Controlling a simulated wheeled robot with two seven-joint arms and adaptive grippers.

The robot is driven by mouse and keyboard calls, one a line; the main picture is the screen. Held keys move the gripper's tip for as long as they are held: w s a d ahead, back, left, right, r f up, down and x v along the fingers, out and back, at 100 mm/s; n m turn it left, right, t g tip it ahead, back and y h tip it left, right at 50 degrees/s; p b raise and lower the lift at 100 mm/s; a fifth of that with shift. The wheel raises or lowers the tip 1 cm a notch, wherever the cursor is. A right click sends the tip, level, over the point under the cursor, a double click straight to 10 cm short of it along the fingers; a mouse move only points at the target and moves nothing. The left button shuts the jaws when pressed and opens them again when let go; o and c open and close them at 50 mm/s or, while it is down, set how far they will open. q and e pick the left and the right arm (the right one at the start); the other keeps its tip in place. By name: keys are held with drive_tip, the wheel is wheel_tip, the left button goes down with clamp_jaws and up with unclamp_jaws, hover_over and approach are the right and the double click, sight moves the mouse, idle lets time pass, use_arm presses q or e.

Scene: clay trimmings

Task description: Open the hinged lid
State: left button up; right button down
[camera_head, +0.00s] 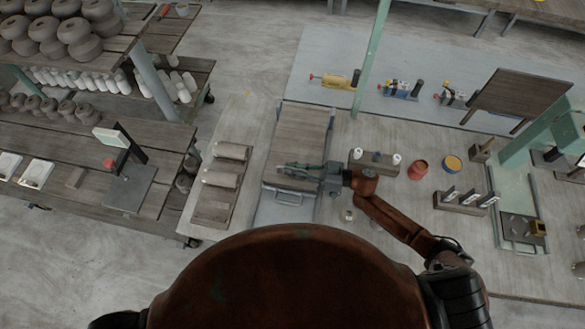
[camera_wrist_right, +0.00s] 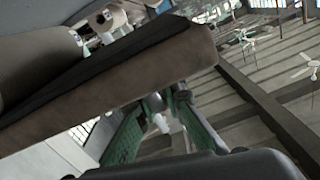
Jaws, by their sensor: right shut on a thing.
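The hinged lid (camera_head: 308,125) is a grey-brown wooden panel on a pale bin in the middle of the bench. The bin's light front (camera_head: 272,213) shows below the lid's near edge. My right gripper (camera_head: 290,168) reaches in from the right and is shut at the lid's near part, by its handle. In the right wrist view, the green fingers (camera_wrist_right: 160,125) point under a thick brown edge, likely the lid's (camera_wrist_right: 120,90), which crosses at a slant. The exact grip is partly hidden there. My left gripper is not in view.
A wooden rack (camera_head: 208,205) with rolled pieces stands left of the bin. A green post (camera_head: 371,55) rises behind.

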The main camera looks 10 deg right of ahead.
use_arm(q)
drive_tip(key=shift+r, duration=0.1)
use_arm(e)
drive_tip(key=shift+r, duration=0.1)
idle(0.4)
use_arm(q)
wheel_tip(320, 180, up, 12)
drive_tip(key=p, duration=1.2)
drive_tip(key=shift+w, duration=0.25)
use_arm(e)
drive_tip(key=w+d+r+m, duration=0.1)
drive_tip(key=w+r, duration=0.3)
drive_tip(key=r, duration=0.4)
drive_tip(key=w+d+r+m, duration=0.1)
drive_tip(key=w+r, duration=0.3)
drive_tip(key=r, duration=0.5)
drive_tip(key=shift+w+d+r+m, duration=0.15)
drive_tip(key=shift+d+r+m, duration=0.05)
drive_tip(key=shift+d+m, duration=0.2)
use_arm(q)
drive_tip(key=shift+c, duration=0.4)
